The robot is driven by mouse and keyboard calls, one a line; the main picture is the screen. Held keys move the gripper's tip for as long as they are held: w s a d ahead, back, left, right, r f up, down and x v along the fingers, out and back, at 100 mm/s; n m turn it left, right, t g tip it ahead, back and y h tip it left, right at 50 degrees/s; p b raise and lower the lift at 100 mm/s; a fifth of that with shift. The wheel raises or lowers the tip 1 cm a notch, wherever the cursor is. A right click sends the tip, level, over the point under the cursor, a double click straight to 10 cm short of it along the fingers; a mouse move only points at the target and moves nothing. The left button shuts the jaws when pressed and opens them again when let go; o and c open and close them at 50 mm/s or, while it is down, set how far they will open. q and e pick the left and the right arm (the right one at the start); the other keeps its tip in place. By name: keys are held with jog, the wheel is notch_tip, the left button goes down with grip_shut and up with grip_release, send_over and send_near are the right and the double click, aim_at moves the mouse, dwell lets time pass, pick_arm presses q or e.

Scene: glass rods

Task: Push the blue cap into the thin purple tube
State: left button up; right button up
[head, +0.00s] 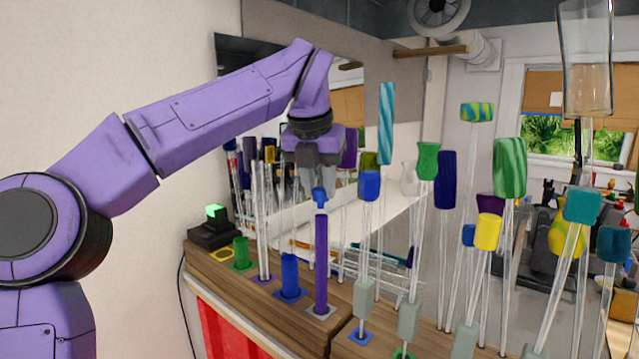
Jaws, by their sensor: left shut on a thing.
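The thin purple tube (321,265) stands upright on a small grey base on the wooden bench. The small blue cap (320,197) is directly above the tube's top end. The cap's lower end is very close to the tube; I cannot tell whether they touch. My left gripper (319,178) points down from above and is shut on the cap's upper part, which the fingers partly hide. My right gripper is not in view.
A short blue tube (290,273) and a green one (241,252) stand left of the purple tube, with clear glass rods (263,220) behind. Several tall glass rods with coloured tops, such as a blue one (369,186), crowd the right. A black box (213,235) stands at the bench's left end.

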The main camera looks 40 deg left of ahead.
aim_at(320, 218)
pick_arm(q)
jog(key=shift+s+d+r, duration=0.1)
jog(key=shift+s+d, duration=0.2)
jog(key=shift+f+b, duration=1.1)
jog(key=shift+f, duration=0.05)
dwell(0.9)
jog(key=shift+r+p, duration=0.7)
jog(key=shift+r, duration=0.05)
jog(key=shift+f+b, duration=0.9)
jog(key=shift+f, duration=0.2)
dwell(0.5)
jog(key=shift+s+d+f, duration=0.1)
jog(key=shift+f, duration=0.05)
